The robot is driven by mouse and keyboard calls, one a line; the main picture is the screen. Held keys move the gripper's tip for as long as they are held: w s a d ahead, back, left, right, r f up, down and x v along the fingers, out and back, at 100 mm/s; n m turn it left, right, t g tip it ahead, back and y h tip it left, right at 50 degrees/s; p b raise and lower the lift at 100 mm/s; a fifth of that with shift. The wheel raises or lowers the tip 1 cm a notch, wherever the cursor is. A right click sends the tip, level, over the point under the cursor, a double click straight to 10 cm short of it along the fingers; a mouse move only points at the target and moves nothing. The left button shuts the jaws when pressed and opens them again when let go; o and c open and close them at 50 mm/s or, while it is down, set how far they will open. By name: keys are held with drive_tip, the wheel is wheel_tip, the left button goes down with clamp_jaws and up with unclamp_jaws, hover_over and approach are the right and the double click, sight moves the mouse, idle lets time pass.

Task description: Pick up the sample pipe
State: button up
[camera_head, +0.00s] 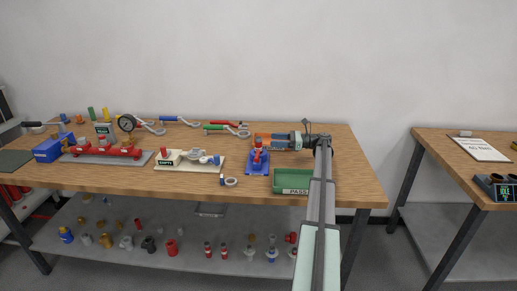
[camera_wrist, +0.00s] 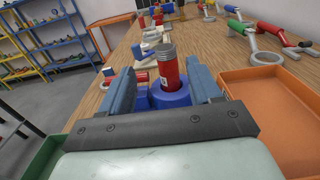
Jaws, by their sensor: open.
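The sample pipe appears to be the short red pipe (camera_wrist: 169,72) with a grey threaded top, upright in a round blue holder (camera_wrist: 170,97). In the head view the red pipe (camera_head: 257,153) stands on a blue base (camera_head: 258,168) near the table's right part. My gripper (camera_wrist: 163,80) is open, with its two blue-grey fingers on either side of the pipe in the wrist view. It shows no clear contact with the pipe. In the head view my gripper (camera_head: 276,142) points left, just right of the pipe, and its fingertips are hard to make out.
A green tray marked PASS (camera_head: 291,181) lies at the front edge, and an orange tray (camera_wrist: 270,105) is on the other side of my gripper. A white fixture (camera_head: 190,160), a red manifold (camera_head: 105,151) and wrenches (camera_head: 228,130) lie farther left on the wooden table (camera_head: 345,165).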

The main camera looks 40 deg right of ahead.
sight(258, 138)
drive_tip(key=shift+w+d+x, duration=0.15)
drive_tip(key=shift+x, duration=1.95)
drive_tip(key=shift+w+d+x, duration=0.1)
drive_tip(key=shift+w+x, duration=0.05)
drive_tip(key=shift+x, duration=1.95)
drive_tip(key=shift+f, duration=0.1)
drive_tip(key=shift+c, duration=0.4)
clamp_jaws()
